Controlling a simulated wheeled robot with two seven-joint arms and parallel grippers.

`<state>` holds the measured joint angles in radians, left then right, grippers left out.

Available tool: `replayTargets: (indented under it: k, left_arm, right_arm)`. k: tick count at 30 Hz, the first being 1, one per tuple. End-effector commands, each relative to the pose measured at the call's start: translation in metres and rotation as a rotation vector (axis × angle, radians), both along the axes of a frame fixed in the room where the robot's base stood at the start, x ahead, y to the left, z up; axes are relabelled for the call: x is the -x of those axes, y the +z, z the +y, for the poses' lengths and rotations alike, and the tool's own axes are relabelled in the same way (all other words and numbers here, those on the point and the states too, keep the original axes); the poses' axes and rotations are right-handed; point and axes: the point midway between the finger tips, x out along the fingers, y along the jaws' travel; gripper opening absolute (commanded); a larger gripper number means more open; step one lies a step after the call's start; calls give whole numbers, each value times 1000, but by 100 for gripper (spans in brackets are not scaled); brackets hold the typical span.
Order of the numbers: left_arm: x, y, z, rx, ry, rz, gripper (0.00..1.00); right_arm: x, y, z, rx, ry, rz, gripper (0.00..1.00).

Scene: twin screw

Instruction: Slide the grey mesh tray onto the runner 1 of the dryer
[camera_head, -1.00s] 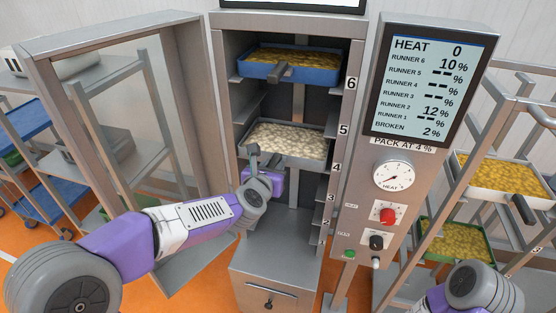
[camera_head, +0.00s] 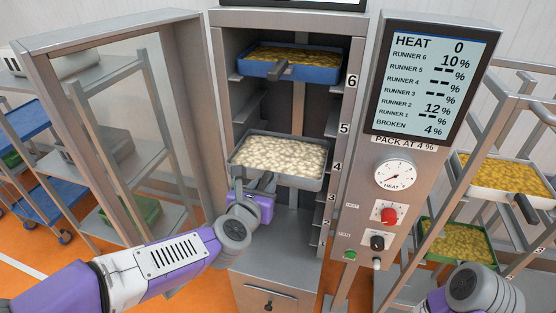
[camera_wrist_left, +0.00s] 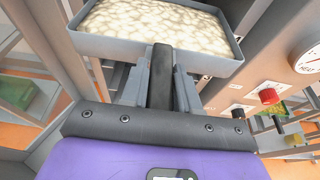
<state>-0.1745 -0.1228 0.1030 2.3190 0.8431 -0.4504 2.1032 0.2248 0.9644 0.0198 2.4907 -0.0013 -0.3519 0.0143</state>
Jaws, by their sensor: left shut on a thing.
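The grey tray (camera_head: 232,163), filled with pale pieces, is level at the dryer's open front, about the height of label 4 in the head view. Its front overhangs the opening; whether its back touches a runner is hidden. My left gripper (camera_head: 256,187) is below its front edge. In the left wrist view the gripper fingers close on the tray's dark handle (camera_wrist_left: 160,78), and the tray (camera_wrist_left: 160,52) extends ahead. The dryer (camera_head: 342,140) has numbered runners on its right post. Runner 1 is not clearly visible. My right gripper is out of view; only part of that arm shows.
A blue tray (camera_head: 250,70) of yellow pieces sits at runner 6. The open door (camera_head: 130,120) stands left. The control panel (camera_head: 395,180) is right of the opening. A rack at right holds a white tray (camera_head: 490,185) and a green tray (camera_head: 492,262). Space below the grey tray looks empty.

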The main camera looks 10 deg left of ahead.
Motion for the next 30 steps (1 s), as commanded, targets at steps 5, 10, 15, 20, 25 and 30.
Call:
replayTargets:
  k: [5, 10, 15, 20, 25, 30]
  left_arm:
    - [21, 4, 1, 0, 1, -8, 0]
    - [40, 4, 1, -1, 0, -8, 0]
    - [59, 4, 2, 0, 1, -8, 0]
    - [77, 3, 3, 0, 2, -10, 0]
    - [89, 2, 3, -1, 1, -7, 0]
    - [91, 2, 3, -1, 0, -5, 0]
  right_arm:
    - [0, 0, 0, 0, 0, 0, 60]
    - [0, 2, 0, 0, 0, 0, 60]
    - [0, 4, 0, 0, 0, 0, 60]
    - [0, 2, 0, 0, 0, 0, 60]
    - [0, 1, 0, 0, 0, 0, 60]
    - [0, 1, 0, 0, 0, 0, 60]
